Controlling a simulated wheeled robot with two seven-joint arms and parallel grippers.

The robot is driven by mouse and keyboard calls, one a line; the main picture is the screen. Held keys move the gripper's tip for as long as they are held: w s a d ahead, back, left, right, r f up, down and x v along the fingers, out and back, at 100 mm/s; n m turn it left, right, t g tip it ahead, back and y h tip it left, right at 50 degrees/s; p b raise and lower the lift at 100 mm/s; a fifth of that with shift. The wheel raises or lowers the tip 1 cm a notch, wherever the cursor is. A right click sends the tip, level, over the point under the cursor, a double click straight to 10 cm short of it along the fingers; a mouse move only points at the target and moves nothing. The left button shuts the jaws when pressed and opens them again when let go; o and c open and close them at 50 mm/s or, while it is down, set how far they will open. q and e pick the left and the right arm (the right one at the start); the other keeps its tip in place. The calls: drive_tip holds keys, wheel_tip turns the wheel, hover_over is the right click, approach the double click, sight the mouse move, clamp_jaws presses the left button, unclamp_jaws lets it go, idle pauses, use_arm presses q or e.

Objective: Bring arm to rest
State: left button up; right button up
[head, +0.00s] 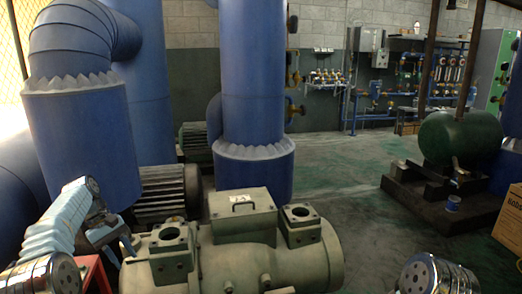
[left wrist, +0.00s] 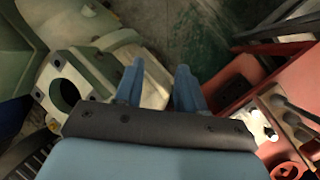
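My left arm comes in at the lower left of the head view, with its left gripper (head: 122,243) pointing down beside the grey-green compressor (head: 262,262). In the left wrist view the two blue fingers of the left gripper (left wrist: 158,78) stand apart with nothing held between them. A flanged port of the compressor (left wrist: 64,94) shows to the left of the fingers there. A rounded silver part of my right arm shows at the bottom right of the head view; the right gripper is out of view.
A red stand (head: 96,272) is partly hidden by my left arm; a red case (left wrist: 285,130) with hose-like parts lies right of the fingers. A blue pipe (head: 253,90) rises behind the compressor. A green tank (head: 458,138) and cardboard box (head: 510,222) stand right. The middle floor is clear.

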use_arm(q)
drive_tip(key=s+d+f+m, duration=0.2)
drive_tip(key=d+f, duration=0.5)
drive_tip(key=f, duration=0.6)
drive_tip(key=s+d+f+m, duration=0.1)
drive_tip(key=s+d+f, duration=0.1)
drive_tip(key=d+f, duration=0.8)
drive_tip(key=s+d+f+m+t, duration=0.1)
drive_tip(key=s+d+f, duration=0.4)
drive_tip(key=s, duration=0.7)
drive_tip(key=s+d+f+m, duration=0.3)
drive_tip(key=s+d+f, duration=0.2)
drive_tip(key=s, duration=0.7)
drive_tip(key=shift+d+m+t, duration=0.4)
drive_tip(key=shift+s+f+y, duration=0.1)
drive_tip(key=shift+s+y, duration=0.1)
drive_tip(key=shift+y, duration=0.1)
